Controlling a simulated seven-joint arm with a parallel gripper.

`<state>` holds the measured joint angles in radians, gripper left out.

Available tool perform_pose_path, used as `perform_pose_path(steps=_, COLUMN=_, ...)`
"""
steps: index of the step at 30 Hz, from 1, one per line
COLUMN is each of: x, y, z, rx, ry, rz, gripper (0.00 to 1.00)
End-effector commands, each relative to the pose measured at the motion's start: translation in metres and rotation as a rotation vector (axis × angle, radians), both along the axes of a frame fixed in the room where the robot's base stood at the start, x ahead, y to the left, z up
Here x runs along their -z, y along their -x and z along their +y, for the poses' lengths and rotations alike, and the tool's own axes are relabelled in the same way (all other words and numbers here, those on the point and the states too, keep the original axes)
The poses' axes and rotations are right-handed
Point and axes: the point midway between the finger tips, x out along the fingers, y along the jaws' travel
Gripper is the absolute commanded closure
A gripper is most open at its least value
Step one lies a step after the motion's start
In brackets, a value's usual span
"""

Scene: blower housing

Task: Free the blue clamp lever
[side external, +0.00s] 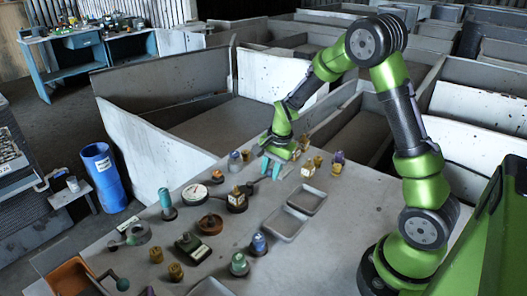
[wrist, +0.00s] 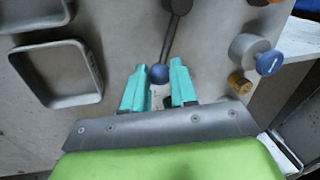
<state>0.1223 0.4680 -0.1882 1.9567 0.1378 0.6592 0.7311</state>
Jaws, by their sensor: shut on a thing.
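The blue clamp lever shows in the wrist view as a blue ball knob (wrist: 159,74) on a thin dark rod. The rod runs up to a dark round pivot (wrist: 178,6) at the top edge. My gripper (wrist: 158,84) has teal fingers, one on each side of the knob, and is shut on it. In the side external view my gripper (side external: 273,167) is low over the table, at the end of the dark rod. The knob is hidden there by the fingers. A dark round base (side external: 237,203) stands at the rod's other end.
A blue-capped cylinder (wrist: 268,62) and a small brass part (wrist: 238,82) stand right of my gripper in the wrist view. Empty grey trays (side external: 307,199) lie nearby. A gauge (side external: 196,194) and several knobs and fittings crowd the table's left part. Bare table lies around the trays.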

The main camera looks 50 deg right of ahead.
Motion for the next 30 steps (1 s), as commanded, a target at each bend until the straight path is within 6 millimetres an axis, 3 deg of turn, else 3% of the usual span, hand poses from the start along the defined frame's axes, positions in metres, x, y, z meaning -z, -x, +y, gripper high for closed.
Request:
perform_pose_path(steps=15, x=-0.001, y=0.028, z=0.023, rx=0.483, ry=0.000, rz=-0.001, gripper=1.00)
perform_pose_path(steps=30, x=-0.001, y=0.041, z=0.050, rx=0.923, ry=0.002, rz=-0.001, gripper=1.00)
